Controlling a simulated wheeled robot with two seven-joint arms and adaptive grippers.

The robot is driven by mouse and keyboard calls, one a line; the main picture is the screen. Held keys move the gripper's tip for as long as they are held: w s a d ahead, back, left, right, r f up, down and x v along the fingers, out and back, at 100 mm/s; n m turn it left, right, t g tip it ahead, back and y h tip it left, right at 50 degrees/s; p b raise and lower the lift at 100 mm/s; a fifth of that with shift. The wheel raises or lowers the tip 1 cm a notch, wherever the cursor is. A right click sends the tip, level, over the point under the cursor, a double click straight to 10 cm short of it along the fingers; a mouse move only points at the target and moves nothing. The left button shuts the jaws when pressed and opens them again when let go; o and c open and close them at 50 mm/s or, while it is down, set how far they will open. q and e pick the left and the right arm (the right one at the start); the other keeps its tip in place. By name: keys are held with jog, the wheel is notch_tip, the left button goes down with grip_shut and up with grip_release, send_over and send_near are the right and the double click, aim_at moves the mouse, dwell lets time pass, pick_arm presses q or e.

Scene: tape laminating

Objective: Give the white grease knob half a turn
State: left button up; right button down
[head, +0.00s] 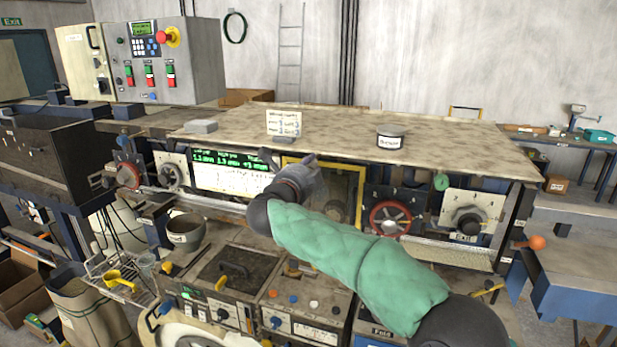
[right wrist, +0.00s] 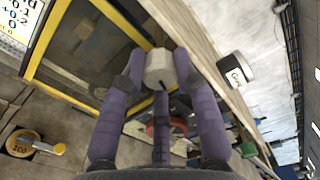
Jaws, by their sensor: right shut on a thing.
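The white grease knob (right wrist: 160,68) shows in the right wrist view as a small faceted white knob with a dark mark on its near edge. It sits beside the yellow-framed window of the machine. My right gripper (right wrist: 161,62) is shut on it, with purple-grey fingers around its sides. In the head view my right gripper (head: 304,172) reaches to the machine's front, just under the tabletop edge, and the knob is hidden there behind the gripper. My left gripper is in neither view.
The yellow-framed window (head: 347,190) is behind my right arm. A red handwheel (head: 390,218) and a black dial (head: 468,221) are to its right. A lit screen (head: 213,171) is to its left. A dark tin (head: 390,138) stands on the tabletop (head: 340,125) above.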

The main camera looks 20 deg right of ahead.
jog(key=shift+f+m+b, duration=0.15)
jog(key=shift+m+b, duration=4.85)
jog(key=shift+m, duration=2)
jog(key=c, duration=0.9)
grip_release()
jog(key=v, duration=1.2)
